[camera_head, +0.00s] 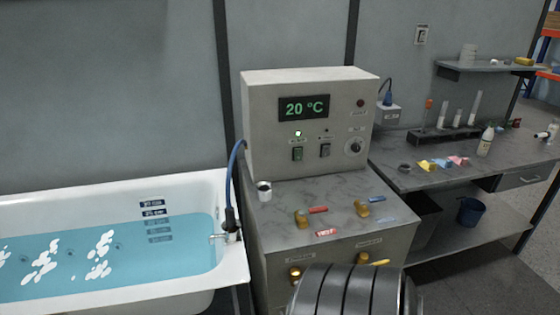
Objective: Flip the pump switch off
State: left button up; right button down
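A beige control box (265,115) stands on the marbled counter, with a display reading 20 °C (304,107). Two rocker switches sit low on its front: a green one (297,154) on the left and a dark one (325,150) on the right. The lamp (298,133) above the green switch is lit; the small lamp above the dark switch looks dark. The labels are too small to read, so I cannot tell which is the pump switch. A dial (355,148) and a dark red lamp (360,103) are to the right. Neither of my grippers is in view.
A white bathtub (232,255) with blue water is left of the marbled counter (335,195). A blue hose (235,165) runs between box and tub. Small coloured items and brass fittings lie on the counter. A workbench (395,172) stands at right. A dark ribbed shape hides the cabinet's lower front.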

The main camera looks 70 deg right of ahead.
aim_at(299, 152)
jog(key=z, duration=2.3)
jog(key=i, duration=0.15)
